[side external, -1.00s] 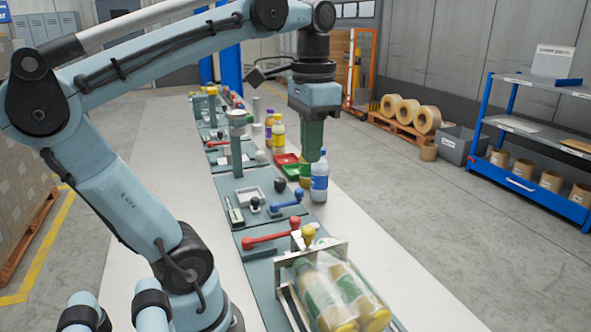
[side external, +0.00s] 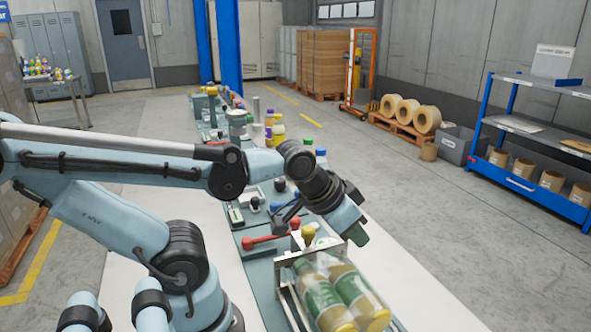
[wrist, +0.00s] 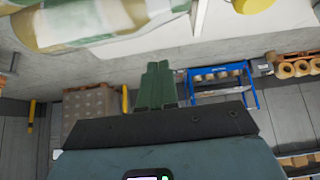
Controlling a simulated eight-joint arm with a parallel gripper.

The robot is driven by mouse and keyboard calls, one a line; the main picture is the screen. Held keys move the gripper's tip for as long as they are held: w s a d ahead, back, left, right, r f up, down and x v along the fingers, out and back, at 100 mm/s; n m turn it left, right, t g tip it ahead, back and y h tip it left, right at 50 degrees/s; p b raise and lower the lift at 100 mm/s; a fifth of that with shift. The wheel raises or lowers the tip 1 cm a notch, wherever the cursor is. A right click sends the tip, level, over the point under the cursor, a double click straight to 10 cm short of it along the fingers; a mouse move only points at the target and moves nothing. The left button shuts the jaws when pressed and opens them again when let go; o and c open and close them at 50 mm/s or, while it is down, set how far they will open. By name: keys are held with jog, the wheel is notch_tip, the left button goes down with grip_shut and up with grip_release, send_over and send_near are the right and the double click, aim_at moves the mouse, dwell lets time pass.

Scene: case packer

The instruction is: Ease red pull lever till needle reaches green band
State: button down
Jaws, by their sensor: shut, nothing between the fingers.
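The red pull lever (side external: 265,241) lies on a grey-green panel on the bench in the side view, left of a yellow knob (side external: 309,233). My gripper (side external: 358,237) is tilted down and to the right, above the case of bottles and right of the lever, well apart from it. Its green fingers (wrist: 157,84) are closed together and empty in the wrist view. I cannot make out a gauge needle or a green band in either view. The lever does not show in the wrist view.
A clear-fronted case (side external: 286,262) holding bottles with green labels (side external: 325,301) stands at the bench's near end. A blue lever (side external: 290,205) and other fixtures sit behind the red lever, partly behind my arm. The bench's right strip (side external: 420,300) is clear.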

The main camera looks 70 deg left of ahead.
jog(key=c, duration=1.8)
grip_release()
jog(key=shift+o, duration=1.2)
jog(key=shift+a+r, duration=0.1)
jog(key=shift+a, duration=0.15)
jog(key=o, duration=0.7)
jog(key=a+n+g, duration=0.1)
jog(key=a, duration=0.1)
jog(key=a+r+n, duration=0.1)
jog(key=a, duration=0.1)
jog(key=a+n+g+y, duration=0.1)
jog(key=a, duration=0.1)
jog(key=shift+w+a+r+g, duration=0.2)
jog(key=shift+a+r+g, duration=0.1)
notch_tip(320, 180, up, 2)
jog(key=n+g+h, duration=0.1)
jog(key=n+g, duration=0.4)
jog(key=n, duration=0.1)
send_over(295, 218)
jog(key=shift+f, duration=5.9)
jog(key=shift+c, duration=0.4)
grip_shut()
